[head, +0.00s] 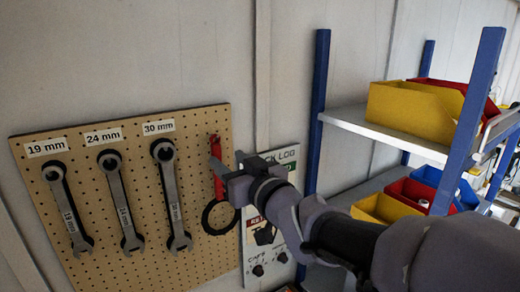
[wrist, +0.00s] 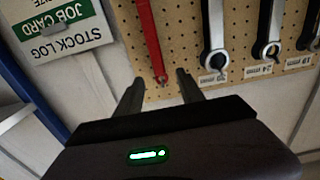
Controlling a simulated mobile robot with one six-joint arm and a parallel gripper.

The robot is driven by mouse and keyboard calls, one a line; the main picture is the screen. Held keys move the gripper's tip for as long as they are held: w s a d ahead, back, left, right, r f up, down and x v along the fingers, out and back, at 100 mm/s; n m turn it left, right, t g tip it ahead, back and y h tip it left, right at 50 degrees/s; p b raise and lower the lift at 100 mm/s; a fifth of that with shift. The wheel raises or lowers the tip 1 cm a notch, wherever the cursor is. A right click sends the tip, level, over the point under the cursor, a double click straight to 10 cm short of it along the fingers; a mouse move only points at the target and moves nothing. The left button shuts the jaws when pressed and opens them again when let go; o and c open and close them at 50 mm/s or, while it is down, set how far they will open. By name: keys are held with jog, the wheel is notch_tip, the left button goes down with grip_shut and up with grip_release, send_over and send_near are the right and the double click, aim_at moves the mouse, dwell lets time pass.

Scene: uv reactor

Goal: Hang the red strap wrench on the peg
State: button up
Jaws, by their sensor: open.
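The red strap wrench (head: 218,187) is upright against the pegboard, right of the 30 mm wrench, with its black strap loop (head: 205,222) hanging below the red handle. In the wrist view, which is turned over, the red handle (wrist: 148,35) runs down to its end between my fingertips. The peg is too small to make out clearly at that end. My gripper (head: 222,170) is beside the handle in the head view. In the wrist view my gripper (wrist: 159,82) is open, its two fingers apart on either side of the handle's end and not touching it.
The pegboard (head: 100,270) also holds a 19 mm wrench (head: 67,207), a 24 mm wrench (head: 121,203) and a 30 mm wrench (head: 171,195). A stock log board (head: 285,175) is right of it. A blue-post shelf (head: 318,100) with yellow bins (head: 415,108) stands further right.

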aim_at(217, 150)
jog(key=p+x, duration=0.1)
jog(key=x, duration=0.4)
jog(key=shift+w+d, duration=0.1)
jog(key=shift+w, duration=0.05)
jog(key=shift+w+a, duration=0.3)
jog(key=shift+a, duration=0.05)
jog(key=shift+d, duration=0.1)
jog(key=shift+c, duration=1)
grip_shut()
jog(key=shift+o, duration=1)
grip_release()
jog(key=shift+s, duration=0.1)
